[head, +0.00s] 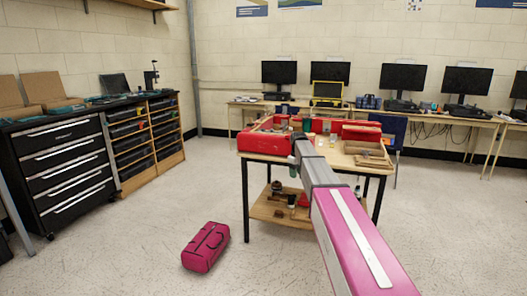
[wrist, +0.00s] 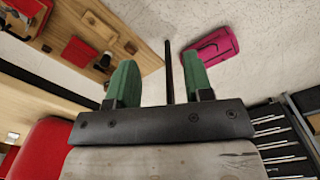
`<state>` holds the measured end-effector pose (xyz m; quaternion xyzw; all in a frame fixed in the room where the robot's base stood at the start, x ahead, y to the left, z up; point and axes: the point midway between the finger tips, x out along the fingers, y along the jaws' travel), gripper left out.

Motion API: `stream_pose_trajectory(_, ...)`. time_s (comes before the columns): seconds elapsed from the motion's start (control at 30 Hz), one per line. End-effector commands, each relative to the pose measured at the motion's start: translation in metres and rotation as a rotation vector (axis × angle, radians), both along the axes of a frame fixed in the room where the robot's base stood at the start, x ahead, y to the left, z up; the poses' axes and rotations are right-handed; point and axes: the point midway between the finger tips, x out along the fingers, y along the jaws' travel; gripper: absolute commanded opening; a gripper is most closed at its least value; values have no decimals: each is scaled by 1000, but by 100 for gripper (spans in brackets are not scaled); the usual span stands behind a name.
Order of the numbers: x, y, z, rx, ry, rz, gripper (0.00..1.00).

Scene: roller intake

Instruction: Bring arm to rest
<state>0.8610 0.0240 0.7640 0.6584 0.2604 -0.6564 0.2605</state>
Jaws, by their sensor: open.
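My arm (head: 357,240), pink and white with a grey forward section, reaches from the lower right of the head view out towards the work table (head: 376,170). My gripper (head: 297,157) is small at its far end, in front of the table's red boxes; its fingers are not clear there. In the wrist view, my gripper (wrist: 160,68) shows two green fingers spread wide apart. Nothing is held between them; only floor, a dark table leg and a wooden shelf show beyond.
A pink bag (head: 206,247) lies on the floor left of the table; the wrist view shows it too (wrist: 212,46). A black drawer cabinet (head: 62,165) stands at left. Desks with monitors (head: 403,78) line the back wall. The floor between cabinet and table is mostly clear.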

Motion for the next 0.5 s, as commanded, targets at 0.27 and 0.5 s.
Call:
stream_pose_trajectory(0.27,-169,-12,-109,0,4,-304,47)
stream_pose_trajectory(0.5,-300,-20,-165,1,1,-562,47)
